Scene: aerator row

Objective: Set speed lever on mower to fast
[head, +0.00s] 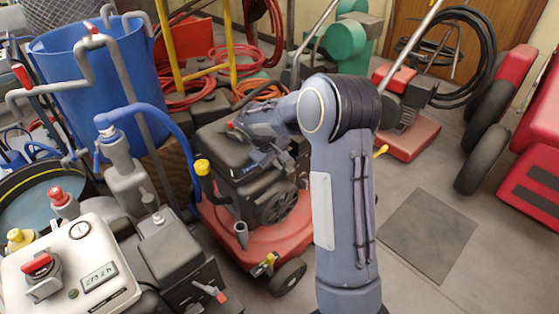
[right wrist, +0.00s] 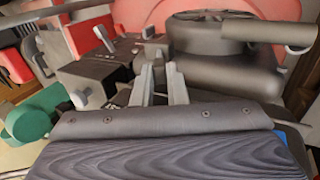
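The mower stands in the middle of the head view, with a red deck (head: 245,238) and a dark engine (head: 268,200). A small red tip (head: 232,125) shows on top of the engine; I cannot tell if it is the speed lever. My right gripper (head: 243,131) is over the engine top, partly hidden by its own wrist. In the right wrist view its two grey fingers (right wrist: 158,70) stand a little apart with nothing visibly held. Beyond them are a dark slotted panel (right wrist: 112,52) with small pale levers and the round engine cover (right wrist: 215,45). My left gripper is not in view.
A blue barrel (head: 95,75) and a white-topped unit with a display (head: 75,265) crowd the left. A second red machine (head: 410,138) stands behind right, and a red wheeled machine (head: 535,180) is at far right. Floor around the dark mat (head: 428,235) is clear.

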